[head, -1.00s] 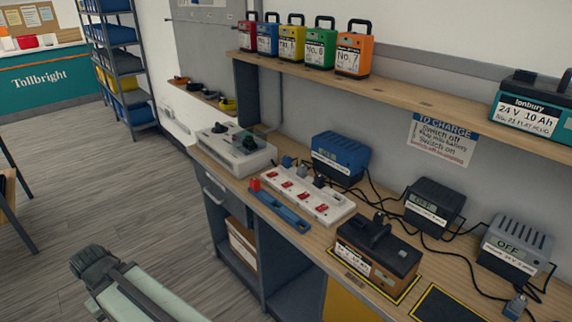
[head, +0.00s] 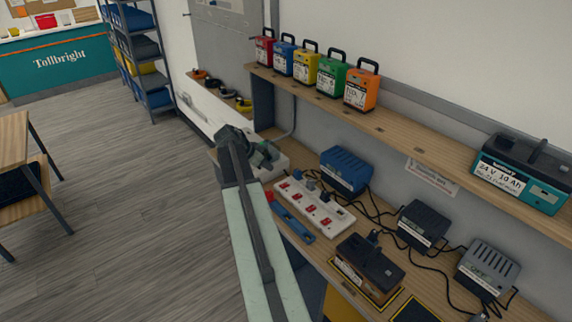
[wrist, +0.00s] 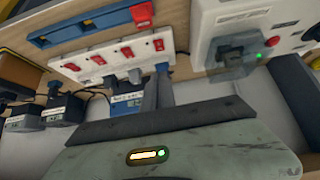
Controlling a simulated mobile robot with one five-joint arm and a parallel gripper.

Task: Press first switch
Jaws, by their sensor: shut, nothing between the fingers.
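A white power strip (head: 337,218) with several red rocker switches lies on the bench. It also shows in the wrist view (wrist: 112,72), with its red switches in a row and plugs along its lower edge there. I cannot tell which switch counts as the first. My gripper (head: 262,155) is shut and empty, above and left of the strip in the head view, in front of a white control box (head: 280,157). The arm hides part of the box.
A blue charger (head: 345,170), dark charger (head: 423,222) and grey charger (head: 489,268) stand behind with loose cables. A battery (head: 367,263) sits in front. A shelf with colored packs (head: 361,90) overhangs the bench.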

